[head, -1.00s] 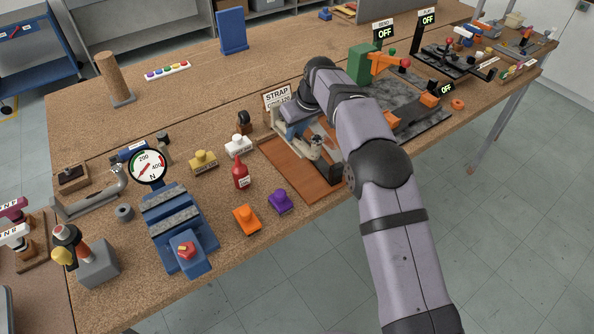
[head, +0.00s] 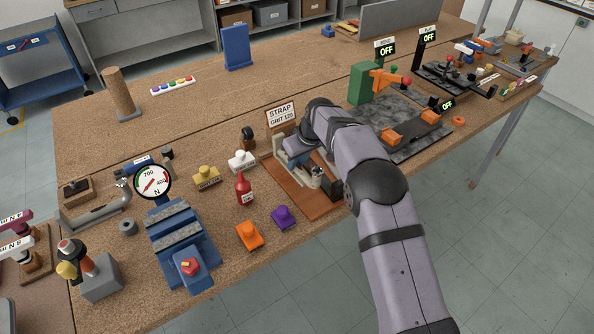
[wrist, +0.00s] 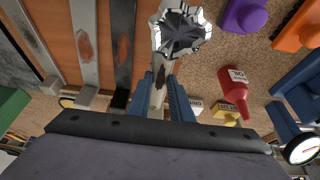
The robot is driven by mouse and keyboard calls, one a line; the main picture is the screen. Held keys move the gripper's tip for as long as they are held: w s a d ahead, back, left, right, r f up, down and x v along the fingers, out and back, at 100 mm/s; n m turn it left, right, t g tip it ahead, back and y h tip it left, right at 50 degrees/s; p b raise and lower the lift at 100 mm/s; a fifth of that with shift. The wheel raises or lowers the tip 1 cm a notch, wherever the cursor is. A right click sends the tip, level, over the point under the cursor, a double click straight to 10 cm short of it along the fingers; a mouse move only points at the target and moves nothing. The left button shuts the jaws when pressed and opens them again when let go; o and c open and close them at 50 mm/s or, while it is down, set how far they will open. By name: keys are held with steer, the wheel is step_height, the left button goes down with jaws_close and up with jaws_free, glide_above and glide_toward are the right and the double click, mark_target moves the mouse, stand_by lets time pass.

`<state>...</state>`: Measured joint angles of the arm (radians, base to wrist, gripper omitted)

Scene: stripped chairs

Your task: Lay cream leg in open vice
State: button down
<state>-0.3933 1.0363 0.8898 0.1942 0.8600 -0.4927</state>
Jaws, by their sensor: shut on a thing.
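My gripper (wrist: 164,98), with blue fingers, is shut on the cream leg (wrist: 158,68). The leg is pale and worn, with a jagged silver-and-dark end (wrist: 180,32) in the wrist view. In the head view my gripper is over the brown strap board, mostly covered by my wrist; the leg's end (head: 317,171) shows beside it. I cannot tell whether the leg touches the board. The blue vice (head: 208,248) stands to the left near the bench front, its two grey-faced jaws apart and nothing between them. A bit of it shows at the wrist view's right edge.
The strap board (head: 322,208) lies under my gripper. Between it and the vice stand a red bottle (head: 244,190), a purple block (head: 284,217) and an orange block (head: 249,236). A round gauge (head: 154,182) rises behind the vice. Yellow and white blocks stand behind the bottle.

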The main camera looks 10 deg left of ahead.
mark_target(299, 167)
steer(key=shift+f+p, duration=0.9)
steer(key=shift+f, duration=1.3)
steer(key=shift+f, duration=0.2)
steer(key=c, duration=1.6)
jaws_free()
steer(key=shift+r, duration=0.1)
